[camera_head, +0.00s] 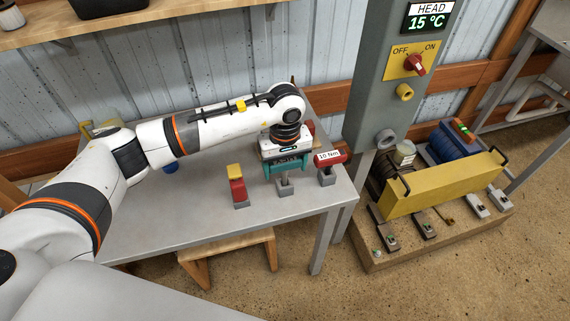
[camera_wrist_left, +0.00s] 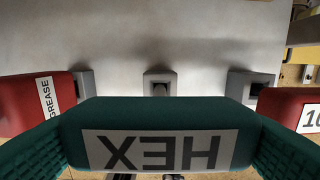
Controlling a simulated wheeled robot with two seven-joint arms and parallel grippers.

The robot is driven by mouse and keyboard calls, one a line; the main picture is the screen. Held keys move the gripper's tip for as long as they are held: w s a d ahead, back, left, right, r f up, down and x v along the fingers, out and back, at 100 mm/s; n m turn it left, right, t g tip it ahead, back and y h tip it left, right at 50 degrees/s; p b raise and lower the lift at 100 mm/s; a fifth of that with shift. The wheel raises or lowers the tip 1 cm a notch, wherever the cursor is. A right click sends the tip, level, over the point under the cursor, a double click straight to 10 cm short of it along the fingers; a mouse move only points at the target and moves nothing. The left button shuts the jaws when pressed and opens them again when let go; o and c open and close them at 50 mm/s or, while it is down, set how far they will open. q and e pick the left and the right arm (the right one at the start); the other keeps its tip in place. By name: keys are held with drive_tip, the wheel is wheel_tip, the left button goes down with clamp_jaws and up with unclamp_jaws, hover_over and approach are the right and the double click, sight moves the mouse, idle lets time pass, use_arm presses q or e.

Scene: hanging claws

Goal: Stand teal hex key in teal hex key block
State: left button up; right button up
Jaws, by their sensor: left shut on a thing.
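The teal hex key, its handle labelled HEX, fills the lower middle of the left wrist view (camera_wrist_left: 160,110). My left gripper (camera_head: 285,167) is shut on the handle, with a teal textured finger on each side. In the head view a grey shank (camera_head: 284,176) hangs below the handle, right over or at the small grey block (camera_head: 284,189). I cannot tell whether the tip is inside. This block, between two others, also shows beyond the handle in the left wrist view (camera_wrist_left: 153,78), with a dark opening. The handle hides the shank there. My right gripper is out of view.
A red GREASE tool (camera_head: 237,184) stands in a grey block on the left. A red 10 Nm tool (camera_head: 331,158) stands in another block on the right. The grey table (camera_head: 190,220) is clear in front. A grey column (camera_head: 375,110) rises beyond its right end.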

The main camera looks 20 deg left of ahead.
use_arm(q)
drive_tip(key=shift+f+b, duration=0.95)
drive_tip(key=shift+f, duration=0.15)
drive_tip(key=o, duration=1.7)
drive_tip(key=shift+o, duration=0.2)
